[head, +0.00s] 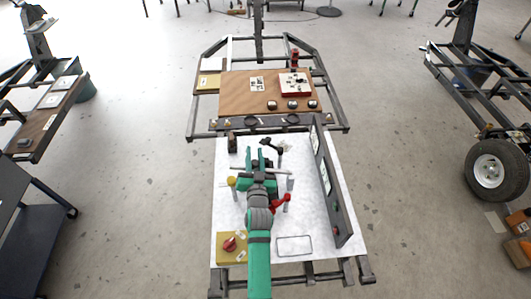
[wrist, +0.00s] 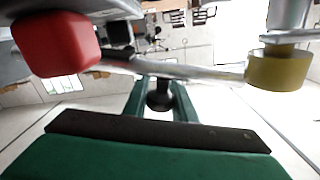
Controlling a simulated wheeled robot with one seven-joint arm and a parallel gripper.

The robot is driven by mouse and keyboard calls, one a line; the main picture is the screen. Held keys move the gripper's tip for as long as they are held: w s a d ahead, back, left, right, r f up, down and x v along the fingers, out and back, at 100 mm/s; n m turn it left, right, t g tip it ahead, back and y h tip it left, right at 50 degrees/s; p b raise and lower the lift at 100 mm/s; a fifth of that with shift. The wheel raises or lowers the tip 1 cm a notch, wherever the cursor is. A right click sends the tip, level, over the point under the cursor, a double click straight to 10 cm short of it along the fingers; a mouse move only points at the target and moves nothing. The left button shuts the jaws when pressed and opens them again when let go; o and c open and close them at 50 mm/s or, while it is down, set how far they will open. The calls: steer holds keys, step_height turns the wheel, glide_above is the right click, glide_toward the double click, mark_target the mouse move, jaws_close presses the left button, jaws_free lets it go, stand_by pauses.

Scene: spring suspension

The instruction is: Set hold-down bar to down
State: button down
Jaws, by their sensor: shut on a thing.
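A thin pale metal bar, which I take to be the hold-down bar (head: 242,169), lies crosswise over the white board by my gripper. It also shows in the wrist view (wrist: 205,72), running across just beyond my fingers. My gripper (head: 261,158) has green fingers and is low over the board. In the wrist view my gripper (wrist: 160,88) is shut on a black knob (wrist: 159,97), seen between the fingers. Whether the knob is joined to the bar cannot be told. My arm and fingers hide the bar's middle.
A yellow knob (head: 231,181) stands left of my gripper and a red-handled lever (head: 281,203) right of it. A dark upright panel (head: 331,190) edges the board's right side. A black-handled clamp (head: 270,146) is just beyond. A brown board (head: 235,95) lies farther back.

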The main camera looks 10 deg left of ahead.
stand_by(0.4)
steer(key=c, duration=1.5)
jaws_free()
steer(key=s+d+r, duration=0.1)
steer(key=s+r, duration=0.3)
steer(key=s+d+r, duration=0.1)
steer(key=s+r, duration=0.3)
steer(key=s, duration=0.1)
steer(key=s+d+r, duration=0.1)
steer(key=s+r, duration=0.3)
steer(key=r, duration=0.1)
steer(key=shift+s, duration=0.3)
